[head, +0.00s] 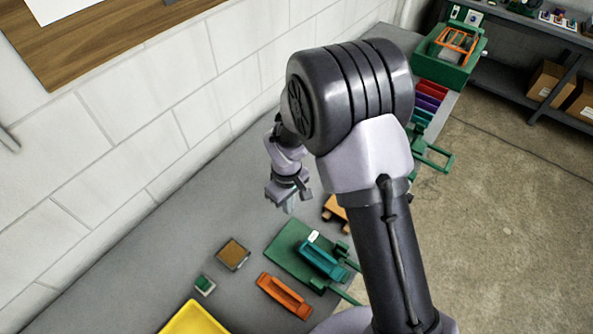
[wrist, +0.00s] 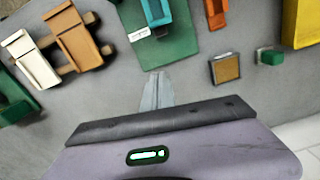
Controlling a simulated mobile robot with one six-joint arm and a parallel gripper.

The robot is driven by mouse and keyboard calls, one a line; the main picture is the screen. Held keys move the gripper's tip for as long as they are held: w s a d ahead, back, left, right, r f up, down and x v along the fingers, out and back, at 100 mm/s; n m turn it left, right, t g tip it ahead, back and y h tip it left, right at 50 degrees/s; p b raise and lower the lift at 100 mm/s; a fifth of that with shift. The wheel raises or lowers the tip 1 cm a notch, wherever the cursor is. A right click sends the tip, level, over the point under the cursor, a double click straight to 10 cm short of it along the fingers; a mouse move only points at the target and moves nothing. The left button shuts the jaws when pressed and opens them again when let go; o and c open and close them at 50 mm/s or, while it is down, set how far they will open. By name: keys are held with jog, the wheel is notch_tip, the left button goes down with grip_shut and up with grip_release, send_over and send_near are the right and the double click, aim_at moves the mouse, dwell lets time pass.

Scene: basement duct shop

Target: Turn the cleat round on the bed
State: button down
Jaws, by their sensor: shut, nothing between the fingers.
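A green flat bed (head: 290,247) lies on the grey bench, and it also shows in the wrist view (wrist: 178,42). A teal, long, open-topped piece (head: 322,261), which looks like the cleat, lies on the bed; its end shows at the top of the wrist view (wrist: 157,12). A small white tag (head: 314,237) lies by its end. My gripper (head: 290,208) is shut and empty over the bench, apart from the cleat. In the wrist view its fingertips (wrist: 157,75) appear just short of the bed's near edge.
An orange piece (head: 284,297), a brown-topped square block (head: 233,253), a small green block (head: 204,285) and a yellow tray (head: 190,320) stand nearby. White (wrist: 32,60) and orange-brown (wrist: 74,40) devices stand left in the wrist view. A block wall runs behind the bench.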

aim_at(317, 257)
jog(key=f, duration=0.3)
jog(key=s+f, duration=0.1)
jog(key=f, duration=0.2)
jog(key=s+f, duration=0.1)
jog(key=f, duration=0.2)
jog(key=shift+f+b, duration=0.1)
jog(key=shift+b, duration=0.25)
jog(key=s+d, duration=0.2)
jog(key=s, duration=0.1)
jog(key=shift+s+d+p, duration=0.2)
jog(key=shift+p, duration=0.15)
jog(key=shift+d+f, duration=0.1)
jog(key=shift+d, duration=0.15)
jog(key=shift+s, duration=0.15)
